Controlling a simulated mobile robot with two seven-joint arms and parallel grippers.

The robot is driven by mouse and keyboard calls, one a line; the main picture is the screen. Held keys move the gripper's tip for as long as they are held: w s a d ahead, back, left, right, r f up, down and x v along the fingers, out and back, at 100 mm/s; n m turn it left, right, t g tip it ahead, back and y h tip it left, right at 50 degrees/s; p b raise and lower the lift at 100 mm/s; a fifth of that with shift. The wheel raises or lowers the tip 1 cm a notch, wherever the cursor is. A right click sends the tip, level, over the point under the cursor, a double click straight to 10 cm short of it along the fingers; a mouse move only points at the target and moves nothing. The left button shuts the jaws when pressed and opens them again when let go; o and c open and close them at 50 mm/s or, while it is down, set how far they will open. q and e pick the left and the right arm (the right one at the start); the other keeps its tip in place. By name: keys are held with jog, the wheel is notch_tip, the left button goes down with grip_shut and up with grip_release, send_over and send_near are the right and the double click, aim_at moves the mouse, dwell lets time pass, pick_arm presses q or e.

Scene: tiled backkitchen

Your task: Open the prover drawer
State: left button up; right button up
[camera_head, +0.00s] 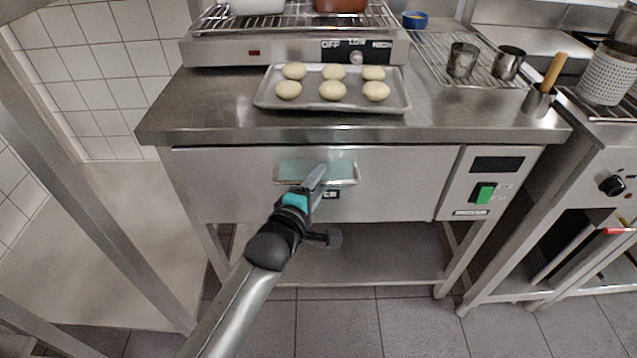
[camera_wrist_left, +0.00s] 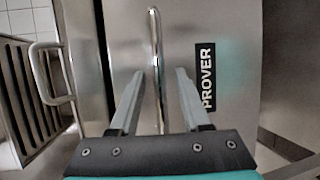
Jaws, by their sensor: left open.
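The prover drawer (camera_head: 230,200) is a wide steel front under the worktop, and it looks shut. Its bar handle (camera_head: 350,181) crosses the middle of the front, with a pale teal area behind it. My left gripper (camera_head: 318,178) is open at the handle and hides part of it. In the left wrist view my left gripper (camera_wrist_left: 158,76) has one finger on each side of the handle bar (camera_wrist_left: 155,40), with gaps to both. The dark PROVER label (camera_wrist_left: 205,78) is beside the right finger. My right gripper is in neither view.
A tray (camera_head: 262,98) of several dough balls sits on the worktop (camera_head: 200,100) above the drawer. A control panel with a green switch (camera_head: 484,193) is right of the drawer. A lower shelf (camera_head: 380,265) lies beneath. Tiled floor (camera_head: 420,325) is in front.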

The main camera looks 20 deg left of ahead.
pick_arm(q)
grip_shut()
dwell(0.3)
dwell(1.1)
